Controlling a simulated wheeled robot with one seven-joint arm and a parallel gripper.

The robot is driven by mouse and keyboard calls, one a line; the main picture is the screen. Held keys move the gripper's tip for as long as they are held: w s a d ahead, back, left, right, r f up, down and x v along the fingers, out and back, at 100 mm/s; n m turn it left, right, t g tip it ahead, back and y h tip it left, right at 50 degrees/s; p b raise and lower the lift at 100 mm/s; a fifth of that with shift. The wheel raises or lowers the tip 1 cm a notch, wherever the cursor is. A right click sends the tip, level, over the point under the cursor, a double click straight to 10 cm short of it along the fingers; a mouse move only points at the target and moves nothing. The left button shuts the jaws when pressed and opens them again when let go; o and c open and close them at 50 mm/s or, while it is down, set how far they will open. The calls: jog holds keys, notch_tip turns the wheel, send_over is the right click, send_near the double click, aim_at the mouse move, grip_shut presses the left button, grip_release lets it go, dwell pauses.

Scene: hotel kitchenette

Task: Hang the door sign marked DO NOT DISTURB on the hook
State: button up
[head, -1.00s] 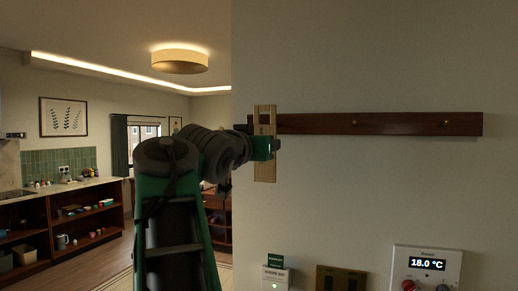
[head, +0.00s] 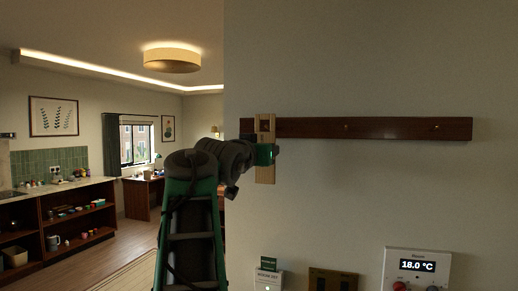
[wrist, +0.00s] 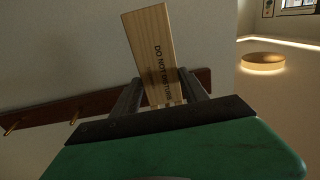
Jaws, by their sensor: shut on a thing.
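The door sign (head: 265,174) is a pale wooden slat with a dark opening near its top. It hangs upright in front of the left end of the dark wall rail (head: 390,128). In the wrist view the sign (wrist: 150,35) shows the words DO NOT DISTURB. My gripper (head: 264,154) is shut on the sign, one finger at each side. Brass hooks stick out of the rail, one near its middle (head: 346,127) and one near its right end (head: 435,127). Whether a hook sits behind the sign is hidden. I cannot tell if the sign touches the rail.
Below the rail are a thermostat panel (head: 416,268) reading 18.0 °C, a brown switch plate (head: 331,280) and a small white holder (head: 268,279) with a green card. The wall ends left of the rail, opening onto a room with shelves (head: 70,225).

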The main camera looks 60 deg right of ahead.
jog(key=shift+w+d+f+p, duration=0.15)
jog(key=shift+d+f, duration=0.05)
jog(key=shift+d, duration=0.65)
jog(key=shift+w+d+f+p, duration=0.1)
jog(key=shift+d+f+p, duration=0.1)
jog(key=shift+d, duration=0.65)
jog(key=o, duration=1.6)
jog(key=shift+c, duration=0.2)
